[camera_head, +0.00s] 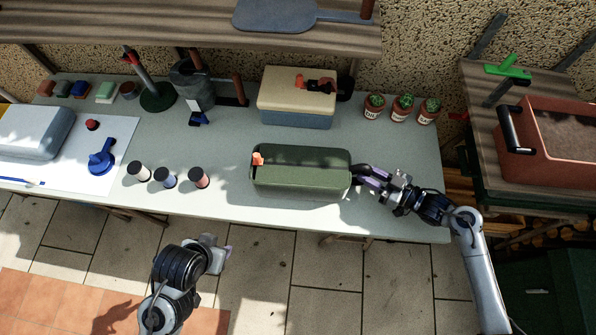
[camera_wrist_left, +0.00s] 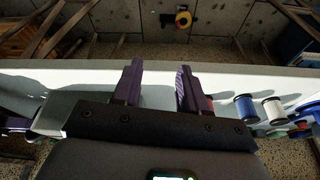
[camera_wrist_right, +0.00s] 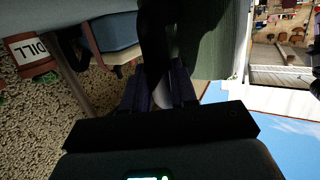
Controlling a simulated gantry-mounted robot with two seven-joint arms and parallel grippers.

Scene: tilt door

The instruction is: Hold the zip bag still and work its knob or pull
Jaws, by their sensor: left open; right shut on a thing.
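The zip bag (camera_head: 302,180) is a long dark-green case lying on the pale table, with an orange pull (camera_head: 258,158) at its upper left end. In the right wrist view its green side (camera_wrist_right: 222,50) fills the upper middle. My right gripper (camera_head: 362,176) is at the bag's right end, shut on it; dark shadow hides the exact grip, and the fingers show in the right wrist view (camera_wrist_right: 160,88). My left gripper (camera_head: 226,252) is in front of the table's near edge, apart from the bag. In the left wrist view its fingers (camera_wrist_left: 157,88) are spread and empty.
A blue tool (camera_head: 102,158) lies on white paper at the left.

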